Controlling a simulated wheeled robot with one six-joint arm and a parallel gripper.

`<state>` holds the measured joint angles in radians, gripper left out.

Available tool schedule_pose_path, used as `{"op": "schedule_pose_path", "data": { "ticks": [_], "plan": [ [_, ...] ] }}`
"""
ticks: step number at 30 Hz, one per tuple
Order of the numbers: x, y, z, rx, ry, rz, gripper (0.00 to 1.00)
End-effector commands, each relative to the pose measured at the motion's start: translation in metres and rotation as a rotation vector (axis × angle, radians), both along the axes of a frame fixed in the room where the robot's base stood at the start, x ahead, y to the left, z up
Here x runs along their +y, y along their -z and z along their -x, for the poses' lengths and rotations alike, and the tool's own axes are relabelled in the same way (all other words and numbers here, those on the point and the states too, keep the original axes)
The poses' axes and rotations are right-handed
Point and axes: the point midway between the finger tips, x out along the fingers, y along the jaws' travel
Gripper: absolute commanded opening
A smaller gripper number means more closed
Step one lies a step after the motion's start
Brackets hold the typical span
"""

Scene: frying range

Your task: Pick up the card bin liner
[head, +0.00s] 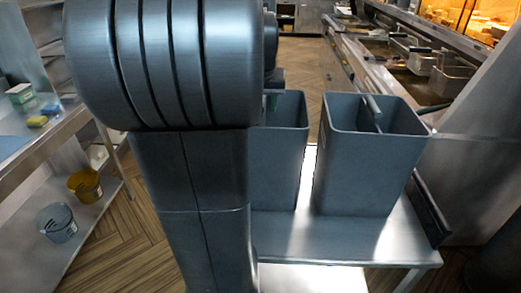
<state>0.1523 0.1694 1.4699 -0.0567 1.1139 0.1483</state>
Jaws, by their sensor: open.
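Two tall, open-topped grey-blue bins stand side by side on a metal table. The right bin (365,165) is fully in view, with a grey bar-shaped thing (372,108) sticking up inside it. I cannot tell which, if either, is the card bin liner. My arm fills the left middle of the view. A dark part of it shows above the left bin, but the gripper's fingers are hidden behind the arm.
The metal table (315,231) has bare room in front of the bins. A shelf unit (72,226) at left holds a yellow bucket (86,186) and a grey bucket (57,223). Fryers with baskets (451,78) line the right. Wood-patterned floor lies behind.

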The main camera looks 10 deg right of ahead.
Motion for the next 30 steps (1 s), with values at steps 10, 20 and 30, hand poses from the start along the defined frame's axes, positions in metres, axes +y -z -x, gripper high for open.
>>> {"op": "schedule_pose_path", "data": {
  "ticks": [10, 20, 30],
  "plan": [
    [-0.003, 0.021, -0.009, -0.001, 0.0, 0.0, 0.44],
    [-0.003, 0.021, -0.009, -0.001, 0.0, 0.0, 0.0],
    [-0.003, 0.02, -0.009, -0.002, 0.0, 0.001, 0.0]
  ]
}}
